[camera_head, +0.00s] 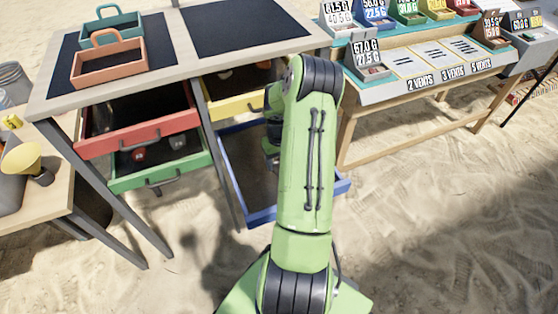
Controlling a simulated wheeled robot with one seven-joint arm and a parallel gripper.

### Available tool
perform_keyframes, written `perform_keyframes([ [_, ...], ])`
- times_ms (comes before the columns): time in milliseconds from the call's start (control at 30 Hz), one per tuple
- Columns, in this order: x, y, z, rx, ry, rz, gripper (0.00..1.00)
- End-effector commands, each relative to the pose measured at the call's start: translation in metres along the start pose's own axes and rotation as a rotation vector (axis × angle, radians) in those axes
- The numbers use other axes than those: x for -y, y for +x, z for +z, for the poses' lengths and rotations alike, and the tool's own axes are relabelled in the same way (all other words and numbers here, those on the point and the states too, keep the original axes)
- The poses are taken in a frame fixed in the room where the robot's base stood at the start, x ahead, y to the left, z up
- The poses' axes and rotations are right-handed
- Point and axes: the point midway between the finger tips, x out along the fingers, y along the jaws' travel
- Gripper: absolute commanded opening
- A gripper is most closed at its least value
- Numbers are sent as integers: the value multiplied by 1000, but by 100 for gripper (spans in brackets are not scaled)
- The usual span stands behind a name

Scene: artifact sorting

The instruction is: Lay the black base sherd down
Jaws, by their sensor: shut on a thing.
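My green arm reaches out toward the open blue drawer under the table. Only a dark part of my gripper (271,154) shows at the left edge of the arm, over the blue drawer (262,217). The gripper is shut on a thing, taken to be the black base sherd. The sherd itself cannot be made out; the arm hides the fingertips and what they hold. The visible left part of the blue drawer's floor looks bare. How high the gripper is above it cannot be told.
Red (140,133), green (160,178) and yellow (238,103) drawers also stand open; the green one holds small pieces. The table (182,60) above bears dark mats and two handled trays. A labelled stand (420,85) is at right. Sand lies open in front.

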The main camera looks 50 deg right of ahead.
Motion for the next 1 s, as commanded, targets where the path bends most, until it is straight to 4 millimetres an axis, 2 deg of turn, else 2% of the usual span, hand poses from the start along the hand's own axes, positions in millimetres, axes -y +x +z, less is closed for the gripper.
perform_keyframes([
  [33,0,1,0,0,0,0,62],
  [200,0,0,0,0,0,0,85],
  [500,0,-4,0,0,0,0,85],
  [567,0,-14,0,-2,0,1,85],
  [800,0,-81,-1,-5,0,2,85],
  [1000,0,-117,0,-1,-1,0,85],
])
